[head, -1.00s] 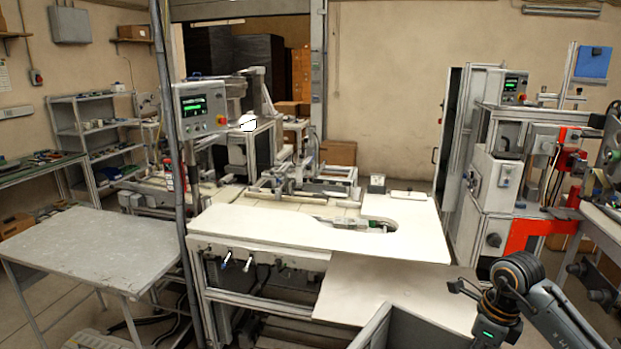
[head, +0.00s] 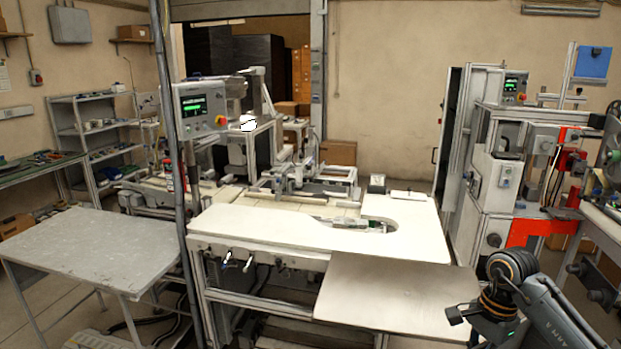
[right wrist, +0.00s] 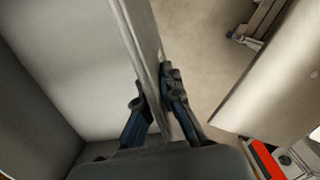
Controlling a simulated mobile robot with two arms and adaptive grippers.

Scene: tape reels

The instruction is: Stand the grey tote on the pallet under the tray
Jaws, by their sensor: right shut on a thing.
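The grey tote (right wrist: 60,60) fills the left of the right wrist view, seen from above into its open inside. My right gripper (right wrist: 158,90) is shut on the tote's wall, one finger on each side of the rim. In the head view my right arm (head: 545,310) is at the lower right, and the tote is out of the picture. The tray is probably the flat grey sheet (head: 397,295) at the front right of the machine. I cannot make out the pallet under it. My left gripper is not in view.
A white machine table (head: 300,236) stands behind the sheet. A bare grey side table (head: 90,245) is at the left. A machine with an orange-red frame (head: 530,232) stands at the right. In the wrist view, floor (right wrist: 205,45) shows beside the tote.

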